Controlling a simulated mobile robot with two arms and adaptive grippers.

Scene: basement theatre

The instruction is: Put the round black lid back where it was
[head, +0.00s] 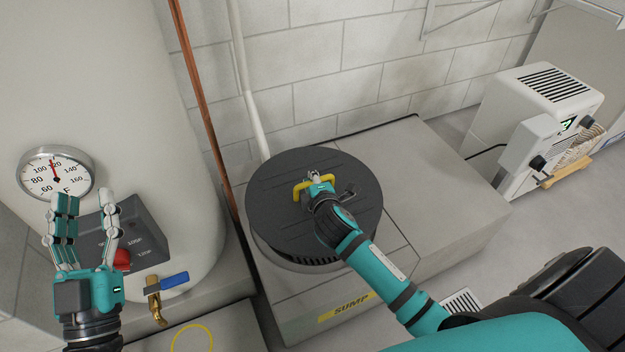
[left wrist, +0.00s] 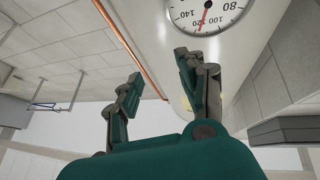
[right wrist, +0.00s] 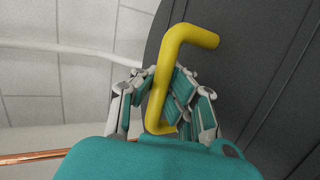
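The round black lid (head: 285,205) lies flat over the grey round rim of the sump (head: 290,258), whose front edge shows below it. I cannot tell whether the lid touches the rim or hangs just above it. The lid has a yellow handle (head: 300,191), which also shows close up in the right wrist view (right wrist: 168,75). My right gripper (head: 318,178) has its fingers closed around the handle's bar. My left gripper (head: 88,205) is open and empty in front of the tank, with its fingers up and apart.
A white tank (head: 110,60) with a round gauge (head: 55,173) and a blue-handled valve (head: 173,280) stands at left, close to my left gripper. A copper pipe (head: 203,90) runs beside it. A white dehumidifier-like unit (head: 545,95) stands right. The grey ledge (head: 425,190) right of the lid is clear.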

